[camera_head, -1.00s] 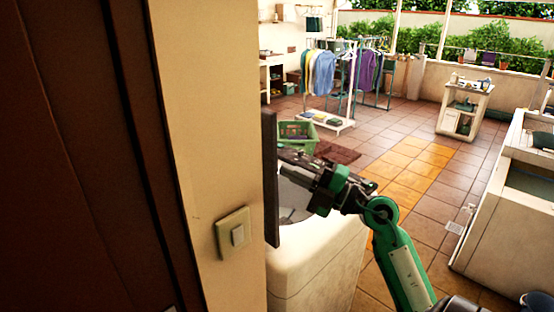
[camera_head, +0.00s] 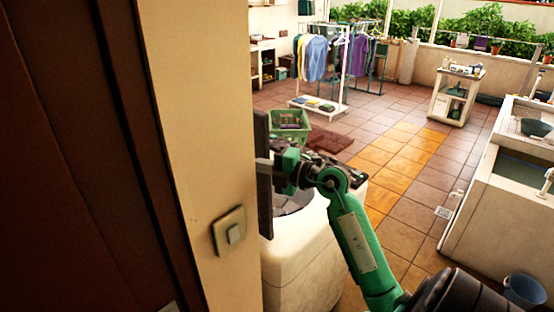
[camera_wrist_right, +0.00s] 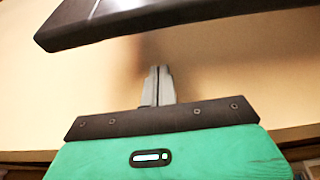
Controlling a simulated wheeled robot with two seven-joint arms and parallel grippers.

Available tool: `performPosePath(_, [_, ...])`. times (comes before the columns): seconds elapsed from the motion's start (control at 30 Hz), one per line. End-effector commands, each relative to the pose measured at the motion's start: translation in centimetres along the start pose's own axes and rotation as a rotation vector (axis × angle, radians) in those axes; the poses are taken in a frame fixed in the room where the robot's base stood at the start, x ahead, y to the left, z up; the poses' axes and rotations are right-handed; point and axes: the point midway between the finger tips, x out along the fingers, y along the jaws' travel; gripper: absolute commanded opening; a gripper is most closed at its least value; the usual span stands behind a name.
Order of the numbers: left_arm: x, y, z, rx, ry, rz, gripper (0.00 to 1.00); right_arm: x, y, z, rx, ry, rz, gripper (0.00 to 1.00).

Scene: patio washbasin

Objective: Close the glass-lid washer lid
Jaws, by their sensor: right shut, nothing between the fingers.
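The white washer (camera_head: 300,255) stands past the wall edge, its top opening partly hidden by my right arm. Its lid (camera_head: 265,205) is raised, seen as a dark, upright, narrow panel beside the wall. My right gripper (camera_head: 263,166) is at the lid's upper part, its fingers overlapping the panel in the head view; I cannot tell whether they touch. In the right wrist view the right gripper's fingers (camera_wrist_right: 158,84) are together and empty, pointing at a cream wall. A dark panel edge, apparently the lid (camera_wrist_right: 150,22), crosses the top there. My left gripper is not in view.
A cream wall with a light switch (camera_head: 229,231) and a dark door panel (camera_head: 60,160) fill the left side. A green basket (camera_head: 290,119) is behind the washer. A basin unit (camera_head: 500,200) and bucket (camera_head: 524,290) stand at the right.

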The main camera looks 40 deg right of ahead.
Motion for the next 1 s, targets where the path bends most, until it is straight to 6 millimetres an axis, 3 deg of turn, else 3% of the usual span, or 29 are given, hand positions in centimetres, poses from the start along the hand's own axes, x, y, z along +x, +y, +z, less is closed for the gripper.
performPosePath(0.03, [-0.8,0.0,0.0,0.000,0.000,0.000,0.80,-0.6,0.3,1.2,0.002,-0.007,-0.003,0.00])
performPosePath(0.23, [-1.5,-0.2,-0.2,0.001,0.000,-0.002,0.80,-1.4,0.1,3.2,0.000,-0.006,-0.001,0.00])
performPosePath(0.77, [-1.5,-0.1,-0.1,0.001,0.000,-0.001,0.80,-1.7,-0.1,3.9,-0.001,-0.005,0.000,0.00])
performPosePath(1.0, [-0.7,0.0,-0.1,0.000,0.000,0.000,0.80,-2.5,-0.2,6.3,-0.004,-0.007,-0.002,0.00])
